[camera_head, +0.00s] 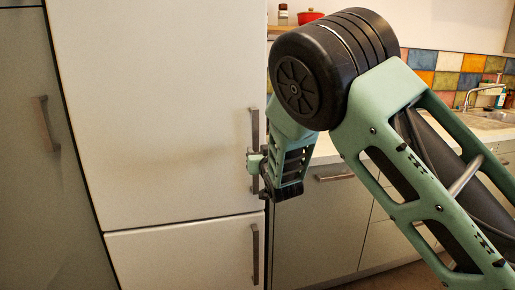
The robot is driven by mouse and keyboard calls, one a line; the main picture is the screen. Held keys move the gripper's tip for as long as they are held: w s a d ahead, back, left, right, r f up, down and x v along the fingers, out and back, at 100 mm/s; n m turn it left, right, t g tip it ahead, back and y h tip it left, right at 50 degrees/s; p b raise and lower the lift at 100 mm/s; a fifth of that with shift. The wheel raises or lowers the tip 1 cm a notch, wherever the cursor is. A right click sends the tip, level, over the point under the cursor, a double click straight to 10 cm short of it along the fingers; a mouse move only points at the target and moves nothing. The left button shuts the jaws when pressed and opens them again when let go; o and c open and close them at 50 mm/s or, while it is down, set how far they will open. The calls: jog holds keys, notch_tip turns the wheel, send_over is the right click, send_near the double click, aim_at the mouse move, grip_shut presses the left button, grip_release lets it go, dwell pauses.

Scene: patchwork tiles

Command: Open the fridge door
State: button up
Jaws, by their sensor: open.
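The fridge (160,120) is a tall white unit with a large upper door and a smaller lower door (185,258). Both doors look shut. The upper door has a grey vertical handle (255,125) at its right edge, and the lower door has a similar handle (255,255) below. My gripper (255,162) is open at the lower half of the upper handle. Its green fingertips overlap the handle in the picture; I cannot tell whether they touch it. My arm comes in from the right and hides part of the counter.
A grey cabinet with a handle (45,124) stands left of the fridge. To the right are grey counter cabinets (320,230), a sink (490,119) with a tap, and a red pot (311,16) on a surface behind. A little floor shows at the bottom right.

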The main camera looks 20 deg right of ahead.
jog(key=shift+w, duration=1.4)
jog(key=shift+c, duration=0.3)
